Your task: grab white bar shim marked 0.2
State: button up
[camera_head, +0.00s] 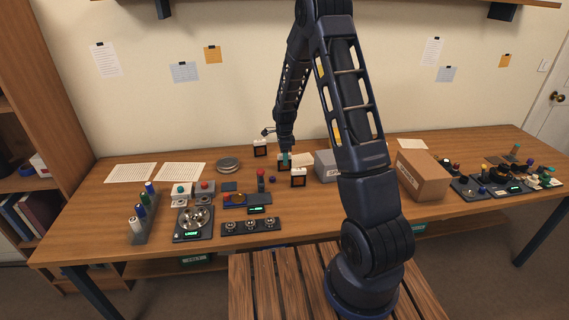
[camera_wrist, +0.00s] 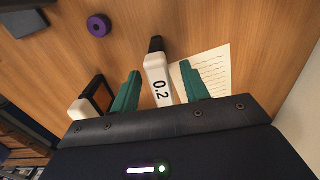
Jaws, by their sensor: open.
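The white bar shim marked 0.2 (camera_wrist: 157,74) lies between my fingers in the wrist view, its black end pointing away from me. In the head view it is mostly hidden by my gripper (camera_head: 285,157). In the wrist view my gripper (camera_wrist: 160,70) is open, with one teal finger on each side of the bar.
Another white piece on a dark frame (camera_wrist: 80,108) is left of my fingers. In the head view, similar white-and-dark frames (camera_head: 299,177) (camera_head: 260,148), a grey box (camera_head: 326,165) and a cardboard box (camera_head: 424,177) stand nearby.

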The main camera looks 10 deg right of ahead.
aim_at(285, 170)
jog(key=shift+d+f, duration=0.1)
jog(key=shift+f, duration=1.85)
grip_shut()
